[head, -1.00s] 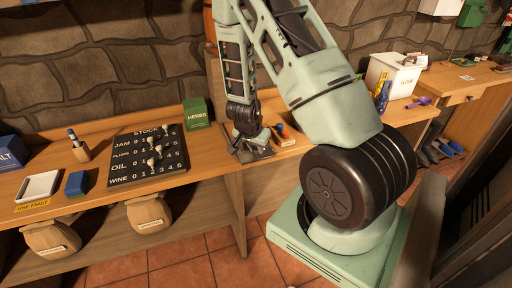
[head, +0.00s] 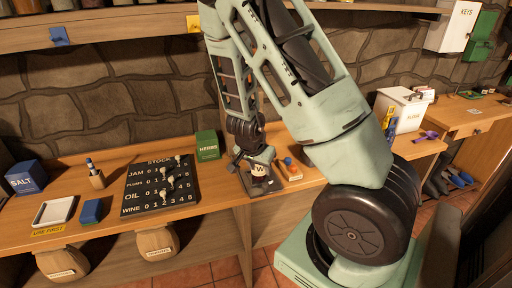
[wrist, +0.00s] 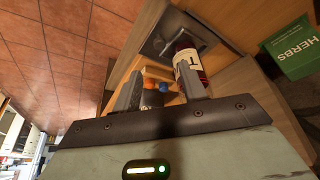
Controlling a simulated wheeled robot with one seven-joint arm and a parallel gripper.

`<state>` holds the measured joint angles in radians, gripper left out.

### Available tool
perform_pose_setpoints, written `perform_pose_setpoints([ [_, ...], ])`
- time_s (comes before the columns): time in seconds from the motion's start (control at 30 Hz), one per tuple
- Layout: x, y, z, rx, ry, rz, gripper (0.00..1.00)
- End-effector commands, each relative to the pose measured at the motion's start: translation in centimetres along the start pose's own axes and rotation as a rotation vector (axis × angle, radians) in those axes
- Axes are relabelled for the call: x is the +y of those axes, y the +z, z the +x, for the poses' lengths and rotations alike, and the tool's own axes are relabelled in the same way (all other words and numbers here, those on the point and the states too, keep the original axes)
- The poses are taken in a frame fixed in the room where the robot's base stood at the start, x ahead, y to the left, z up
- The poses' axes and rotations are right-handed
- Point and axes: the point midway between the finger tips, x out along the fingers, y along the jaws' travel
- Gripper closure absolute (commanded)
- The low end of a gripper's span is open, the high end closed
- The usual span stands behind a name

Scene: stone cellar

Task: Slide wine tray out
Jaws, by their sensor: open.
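The wine tray (head: 272,188) is a small dark grey tray at the front edge of the counter, partly hidden by my arm. A dark bottle with a white label (head: 258,169) marked "W" stands on it. In the wrist view the grey tray (wrist: 158,42) lies beyond my fingertips, with the bottle (wrist: 187,62) at its near side. My gripper (wrist: 160,88) is open, its two fingers apart. The right finger overlaps the lower part of the bottle in the picture; whether they touch I cannot tell. In the head view my gripper (head: 256,153) is over the tray.
A wooden block with an orange and blue piece (head: 289,168) lies right of the tray. The green herbs box (head: 207,146) and the black stock board (head: 161,186) stand to the left. A shelf (head: 110,27) runs above. A white box (head: 400,108) stands farther right.

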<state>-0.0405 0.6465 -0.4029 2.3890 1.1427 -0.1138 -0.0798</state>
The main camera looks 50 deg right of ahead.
Motion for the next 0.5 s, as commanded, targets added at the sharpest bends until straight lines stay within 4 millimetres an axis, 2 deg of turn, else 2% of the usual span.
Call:
perform_pose_setpoints([
  [0.03, -0.1, -0.2, -2.0, 0.001, -0.003, -0.003, 0.58],
  [0.2, 0.0, -0.2, -4.8, 0.001, -0.001, -0.002, 0.58],
  [0.33, 0.0, -0.1, -6.0, 0.0, 0.0, -0.002, 0.58],
  [0.5, 0.0, 0.0, -6.5, 0.0, 0.0, 0.0, 0.58],
])
